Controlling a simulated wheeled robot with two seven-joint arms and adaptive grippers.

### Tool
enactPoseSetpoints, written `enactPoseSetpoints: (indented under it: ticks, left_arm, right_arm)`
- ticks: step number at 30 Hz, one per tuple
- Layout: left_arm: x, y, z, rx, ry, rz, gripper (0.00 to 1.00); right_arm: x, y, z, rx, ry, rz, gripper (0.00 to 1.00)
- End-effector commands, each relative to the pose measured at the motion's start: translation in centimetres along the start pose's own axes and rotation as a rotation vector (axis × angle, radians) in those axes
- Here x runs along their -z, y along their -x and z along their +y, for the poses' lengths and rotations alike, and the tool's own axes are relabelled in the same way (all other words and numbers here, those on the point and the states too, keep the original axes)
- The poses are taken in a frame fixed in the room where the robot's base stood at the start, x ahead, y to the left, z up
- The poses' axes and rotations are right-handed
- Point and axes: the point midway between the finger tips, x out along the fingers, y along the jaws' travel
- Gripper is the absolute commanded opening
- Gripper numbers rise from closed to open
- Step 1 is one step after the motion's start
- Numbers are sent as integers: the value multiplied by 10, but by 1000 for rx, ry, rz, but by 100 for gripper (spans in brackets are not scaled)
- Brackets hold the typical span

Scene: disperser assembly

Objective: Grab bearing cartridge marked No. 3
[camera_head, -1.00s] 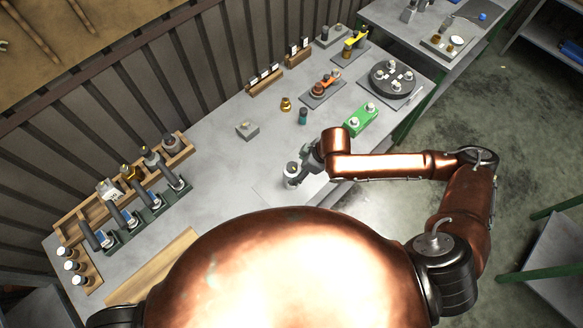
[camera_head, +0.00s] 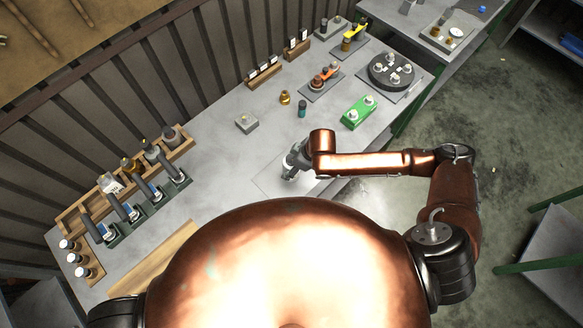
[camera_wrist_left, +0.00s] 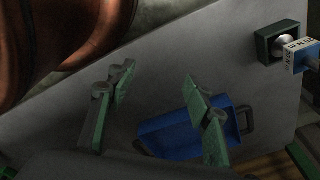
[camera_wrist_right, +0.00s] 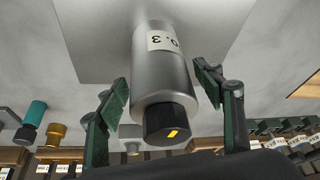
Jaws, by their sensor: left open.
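The bearing cartridge (camera_wrist_right: 163,75) is a silver cylinder with a dark hexagonal cap bearing a yellow mark. Its white label shows a 3, upside down in the right wrist view. It stands on the pale square panel (camera_wrist_right: 95,40) of the bench. My right gripper (camera_wrist_right: 162,78) is open, with one finger on each side of the cartridge; small gaps seem to remain. In the head view, my right gripper (camera_head: 291,163) partly hides the cartridge (camera_head: 289,173). My left gripper (camera_wrist_left: 160,80) is open and empty above the bench in the left wrist view; the head view does not show it.
A blue tray (camera_wrist_left: 175,138) lies below my left gripper. A wooden rack (camera_head: 72,217) and dark holders (camera_head: 150,207) with handled tools stand at left. A green block (camera_head: 359,112), a round dark fixture (camera_head: 391,71) and a small grey block (camera_head: 246,122) stand farther back.

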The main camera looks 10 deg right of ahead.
Motion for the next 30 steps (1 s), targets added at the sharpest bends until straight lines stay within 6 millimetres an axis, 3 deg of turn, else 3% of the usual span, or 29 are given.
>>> enactPoseSetpoints:
  ticks: [11, 25, 30]
  left_arm:
    - [-29, 1, 2, -2, 7, -37, 46]
    - [-16, 1, 1, -1, 4, -20, 46]
    - [-15, 1, 1, -1, 4, -19, 46]
  right_arm:
    - [0, 0, 0, 0, 0, 0, 34]
    - [0, 0, 0, 0, 0, 0, 1]
    - [0, 0, 0, 0, 0, 0, 0]
